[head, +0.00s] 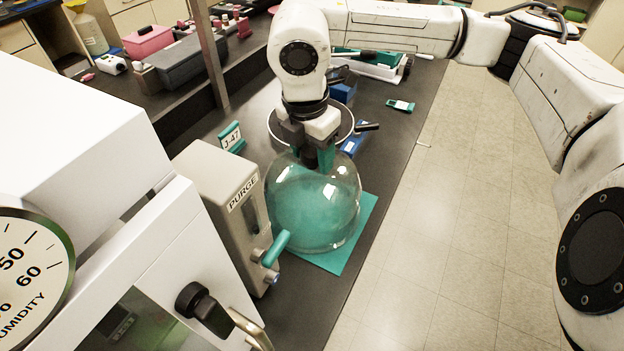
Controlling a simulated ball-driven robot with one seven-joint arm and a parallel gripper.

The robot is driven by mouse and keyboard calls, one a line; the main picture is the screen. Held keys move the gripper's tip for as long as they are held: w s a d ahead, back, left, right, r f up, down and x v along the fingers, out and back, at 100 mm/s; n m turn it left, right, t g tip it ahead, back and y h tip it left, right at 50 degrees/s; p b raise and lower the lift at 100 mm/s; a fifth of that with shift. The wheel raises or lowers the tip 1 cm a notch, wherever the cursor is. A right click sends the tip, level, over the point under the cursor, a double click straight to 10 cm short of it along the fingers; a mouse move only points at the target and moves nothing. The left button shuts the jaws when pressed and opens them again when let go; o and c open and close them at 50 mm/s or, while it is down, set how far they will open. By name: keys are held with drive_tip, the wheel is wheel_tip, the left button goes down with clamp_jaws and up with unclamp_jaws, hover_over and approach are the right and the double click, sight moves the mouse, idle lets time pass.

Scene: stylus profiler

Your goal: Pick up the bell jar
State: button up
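The bell jar (315,215) is a clear glass dome standing upright on a teal mat (358,232) on the dark bench. My gripper (312,160) points down at the top of the jar, from directly above it. Its teal-tipped fingers are at the jar's top, where a knob would be. The fingers and the gripper body hide that part, so I cannot tell whether they are closed on it or only around it.
A grey PURGE box (222,195) with a teal handle stands close at the jar's left. A white cabinet with a humidity dial (30,270) fills the near left. A round plate (345,125) and blue items lie behind. The bench's right edge is near the mat.

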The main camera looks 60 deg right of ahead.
clamp_jaws()
idle(0.7)
wheel_tip(320, 180, up, 10)
drive_tip(key=shift+r+b, duration=0.1)
drive_tip(key=shift+b, duration=0.85)
drive_tip(key=shift+c, duration=1.1)
unclamp_jaws()
clamp_jaws()
